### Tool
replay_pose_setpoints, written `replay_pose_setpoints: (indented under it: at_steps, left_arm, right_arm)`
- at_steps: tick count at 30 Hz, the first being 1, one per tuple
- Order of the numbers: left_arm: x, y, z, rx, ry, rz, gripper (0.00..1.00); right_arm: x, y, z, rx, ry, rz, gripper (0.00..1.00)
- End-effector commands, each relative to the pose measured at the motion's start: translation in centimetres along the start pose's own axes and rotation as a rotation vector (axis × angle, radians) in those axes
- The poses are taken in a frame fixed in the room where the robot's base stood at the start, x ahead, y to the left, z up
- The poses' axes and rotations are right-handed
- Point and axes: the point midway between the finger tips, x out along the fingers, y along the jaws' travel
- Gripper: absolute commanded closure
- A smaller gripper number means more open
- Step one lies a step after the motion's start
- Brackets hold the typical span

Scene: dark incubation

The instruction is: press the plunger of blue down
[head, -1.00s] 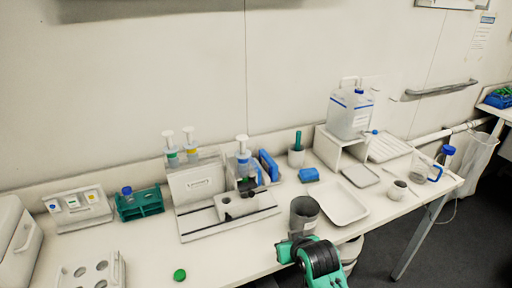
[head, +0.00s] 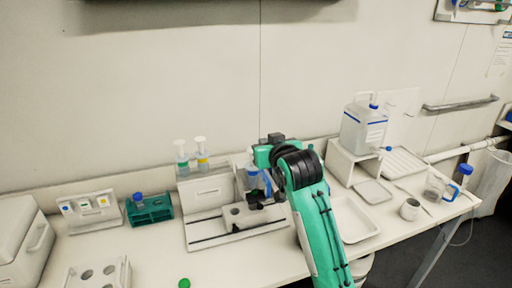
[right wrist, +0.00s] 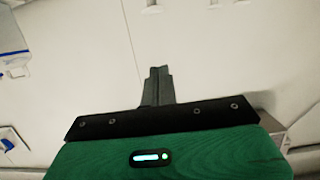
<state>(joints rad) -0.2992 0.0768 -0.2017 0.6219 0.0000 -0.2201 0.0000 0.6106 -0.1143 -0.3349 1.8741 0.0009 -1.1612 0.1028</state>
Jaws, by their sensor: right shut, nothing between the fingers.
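The blue pump bottle (head: 252,180) stands in the caddy beside the white rack, partly covered by my right arm. Its plunger top is hidden behind my wrist in the head view. My right gripper (head: 273,138) is shut and empty, level with the bottle's top area and apparently pointing towards the wall. Its closed grey fingers show in the right wrist view (right wrist: 158,72), with bare wall behind them. I cannot tell whether it touches the plunger. Two other pump bottles, green-labelled (head: 182,160) and yellow-labelled (head: 202,157), stand to the left. My left gripper is out of view.
A teal tube rack (head: 150,212) and a white panel with coloured labels (head: 88,207) stand left. A carboy (head: 362,130) on a white stand, a white tray (head: 355,222) and a cup (head: 410,209) are right. A green cap (head: 184,283) lies at the front edge.

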Motion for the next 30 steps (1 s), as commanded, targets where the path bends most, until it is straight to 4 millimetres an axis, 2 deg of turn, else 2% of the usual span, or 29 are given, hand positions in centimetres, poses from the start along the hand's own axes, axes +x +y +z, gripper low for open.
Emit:
replay_pose_setpoints:
  at_steps: [18,24,30]
  left_arm:
    - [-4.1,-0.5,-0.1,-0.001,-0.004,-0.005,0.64]
    - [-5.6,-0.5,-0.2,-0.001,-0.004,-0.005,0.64]
    - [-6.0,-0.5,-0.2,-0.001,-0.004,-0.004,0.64]
  right_arm:
    - [9.3,0.0,-0.2,0.0,-0.003,0.001,1.0]
    - [9.9,0.1,2.7,0.0,-0.005,0.001,1.0]
    - [10.2,0.1,3.9,0.0,-0.002,0.001,1.0]
